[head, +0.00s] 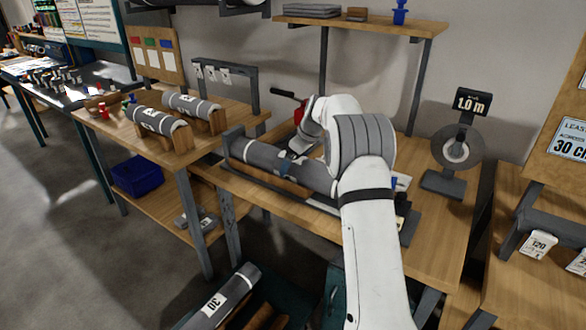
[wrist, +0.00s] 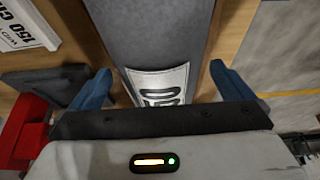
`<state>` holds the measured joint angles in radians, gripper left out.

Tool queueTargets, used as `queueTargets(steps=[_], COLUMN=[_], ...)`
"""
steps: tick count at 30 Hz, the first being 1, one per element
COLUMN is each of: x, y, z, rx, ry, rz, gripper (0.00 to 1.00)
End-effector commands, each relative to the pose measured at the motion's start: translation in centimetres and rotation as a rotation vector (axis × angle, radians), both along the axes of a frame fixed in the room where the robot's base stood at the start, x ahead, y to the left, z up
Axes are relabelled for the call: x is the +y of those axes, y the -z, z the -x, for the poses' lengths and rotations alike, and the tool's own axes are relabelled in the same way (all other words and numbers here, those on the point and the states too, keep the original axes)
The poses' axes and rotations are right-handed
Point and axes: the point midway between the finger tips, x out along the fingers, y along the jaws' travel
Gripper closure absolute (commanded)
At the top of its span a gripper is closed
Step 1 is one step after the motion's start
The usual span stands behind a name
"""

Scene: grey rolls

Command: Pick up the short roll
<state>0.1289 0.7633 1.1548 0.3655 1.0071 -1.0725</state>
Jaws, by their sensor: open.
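A grey roll (head: 262,156) with pale bands lies in a cradle on the middle workbench. My gripper (head: 287,166) is over this roll, partly hidden by my arm. In the wrist view the roll (wrist: 150,35) runs between my two open blue fingers (wrist: 160,72), with a gap on each side. Its white label (wrist: 160,82) is partly cut off, so I cannot read it. Two shorter-looking grey rolls, a nearer one (head: 156,120) and a farther one (head: 190,105), rest in wooden cradles on the left table. Another roll (head: 228,292), labelled 30, lies low at the front.
A shelf (head: 360,22) stands above the back of the bench. A round gauge with a 1.0 m sign (head: 473,103) stands to the right. A blue bin (head: 138,175) sits on the left table's lower shelf. A red object (wrist: 28,130) is left of my gripper in the wrist view.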

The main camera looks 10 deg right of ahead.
Motion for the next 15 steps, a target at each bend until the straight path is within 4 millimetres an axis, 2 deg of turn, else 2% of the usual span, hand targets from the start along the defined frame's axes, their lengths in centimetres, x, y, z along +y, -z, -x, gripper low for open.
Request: queueTargets(steps=[3, 9, 15], x=[0.33, 0.23, 0.23], y=[1.02, 1.05, 1.02], z=[-0.32, -0.33, -0.33], rx=[0.0, -0.002, -0.002], ry=[0.0, 0.002, 0.002], rz=[0.0, 0.0, 0.0], gripper=[0.0, 0.01, 0.17])
